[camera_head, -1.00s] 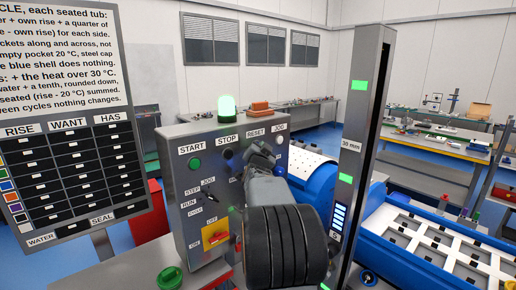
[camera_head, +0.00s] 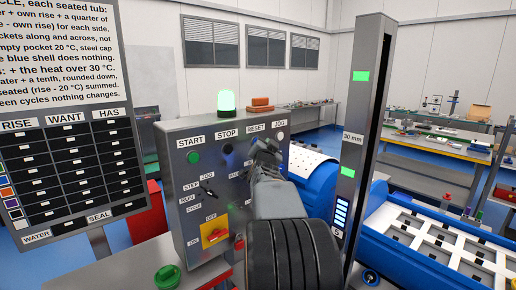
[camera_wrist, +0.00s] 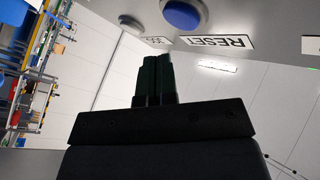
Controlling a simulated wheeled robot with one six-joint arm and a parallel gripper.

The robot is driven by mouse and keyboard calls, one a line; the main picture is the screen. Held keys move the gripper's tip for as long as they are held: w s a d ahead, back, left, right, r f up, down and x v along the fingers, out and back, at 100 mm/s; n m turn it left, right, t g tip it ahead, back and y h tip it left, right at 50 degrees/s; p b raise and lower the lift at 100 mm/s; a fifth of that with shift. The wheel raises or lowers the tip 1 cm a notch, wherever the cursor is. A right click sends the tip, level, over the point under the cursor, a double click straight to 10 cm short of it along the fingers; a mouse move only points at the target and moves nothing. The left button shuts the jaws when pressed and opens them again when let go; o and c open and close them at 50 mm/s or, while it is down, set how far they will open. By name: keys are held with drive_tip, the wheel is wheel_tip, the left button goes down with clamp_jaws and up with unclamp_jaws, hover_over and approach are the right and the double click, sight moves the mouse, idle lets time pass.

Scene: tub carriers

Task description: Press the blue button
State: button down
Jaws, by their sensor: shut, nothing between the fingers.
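The grey control panel (camera_head: 182,225) stands upright ahead of me. The blue button (camera_wrist: 182,14) is round, in a grey ring, beside the RESET label (camera_wrist: 220,41) at the top of the wrist view. In the head view my gripper hides it below its RESET label (camera_head: 256,128). My gripper (camera_head: 264,148) is shut and empty, with its fingers directed at the panel. In the wrist view the dark fingertips (camera_wrist: 155,58) are below the blue button, with a visible gap in the picture. I cannot tell their exact distance from the panel.
The green START button (camera_head: 193,157), dark STOP button (camera_head: 228,149) and pale JOG button (camera_head: 281,136) are on the same panel. A red-and-yellow switch (camera_head: 214,232) is lower down. A grey column (camera_head: 367,120) stands to the right. A lit green lamp (camera_head: 227,101) is on top.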

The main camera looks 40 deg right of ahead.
drive_tip(key=shift+s+a+b, duration=0.2)
drive_tip(key=shift+s+b, duration=1.7)
drive_tip(key=shift+s, duration=0.15)
drive_tip(key=a+f+n+g+y, duration=0.2)
drive_tip(key=a+f+n+y, duration=0.3)
drive_tip(key=f, duration=0.4)
drive_tip(key=a+f+n+g+y, duration=0.2)
drive_tip(key=a+f+y, duration=0.2)
drive_tip(key=a+f, duration=0.45)
drive_tip(key=s+a+f+n+g+y, duration=0.1)
drive_tip(key=s+a+f+n+y, duration=0.1)
drive_tip(key=a, duration=0.6)
drive_tip(key=s+a+f+n+g+y, duration=0.2)
drive_tip(key=s+a+f+n, duration=0.2)
drive_tip(key=s+a, duration=0.3)
drive_tip(key=s+a+f+n+g+y, duration=0.1)
drive_tip(key=s+a+f+n, duration=0.3)
drive_tip(key=a, duration=0.6)
drive_tip(key=shift+s+f+g+y, duration=0.35)
drive_tip(key=shift+g+y, duration=0.05)
